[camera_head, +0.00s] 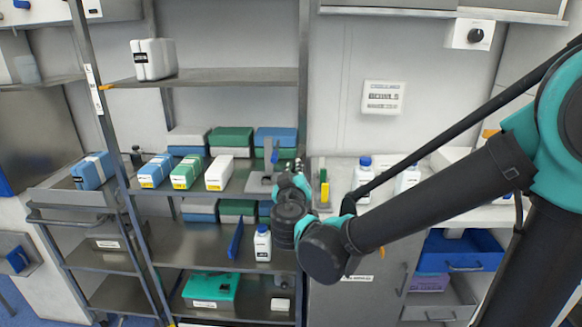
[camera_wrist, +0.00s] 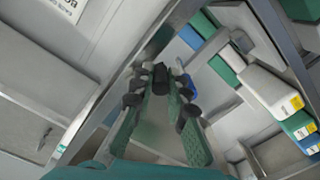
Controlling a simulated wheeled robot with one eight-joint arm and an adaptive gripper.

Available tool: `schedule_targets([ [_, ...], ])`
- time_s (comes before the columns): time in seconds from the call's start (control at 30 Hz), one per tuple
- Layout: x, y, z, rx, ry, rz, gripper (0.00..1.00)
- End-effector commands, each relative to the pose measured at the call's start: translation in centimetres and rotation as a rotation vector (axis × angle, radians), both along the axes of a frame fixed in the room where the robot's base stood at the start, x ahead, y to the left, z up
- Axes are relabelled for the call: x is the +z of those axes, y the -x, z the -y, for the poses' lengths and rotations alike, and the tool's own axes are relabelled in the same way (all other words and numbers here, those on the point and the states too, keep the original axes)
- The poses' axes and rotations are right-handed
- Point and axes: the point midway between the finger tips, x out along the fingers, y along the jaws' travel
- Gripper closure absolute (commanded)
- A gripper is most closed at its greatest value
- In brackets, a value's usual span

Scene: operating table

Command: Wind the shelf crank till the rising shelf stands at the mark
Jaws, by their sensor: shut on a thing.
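The strip's mark is too small to read against the pointer. My gripper (camera_head: 298,170) is at the rack's right post, near a grey bracket (camera_head: 268,155). In the wrist view my gripper (camera_wrist: 163,82) is shut on a dark knob (camera_wrist: 160,74), apparently the crank handle. The rest of the crank is mostly hidden.
The shelf below bears blue, green and white boxes (camera_head: 217,172) left of my gripper. A white bottle (camera_head: 262,243) and a green case (camera_head: 211,289) stand lower. A counter with bottles (camera_head: 362,178) lies right, behind my arm.

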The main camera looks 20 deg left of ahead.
Motion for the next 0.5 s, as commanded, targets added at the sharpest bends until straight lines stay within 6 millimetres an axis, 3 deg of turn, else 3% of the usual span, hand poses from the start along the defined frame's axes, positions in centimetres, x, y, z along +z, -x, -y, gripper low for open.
schedule_targets([
  [0.5,-0.6,-0.5,2.0,-0.002,0.468,0.111,1.0],
])
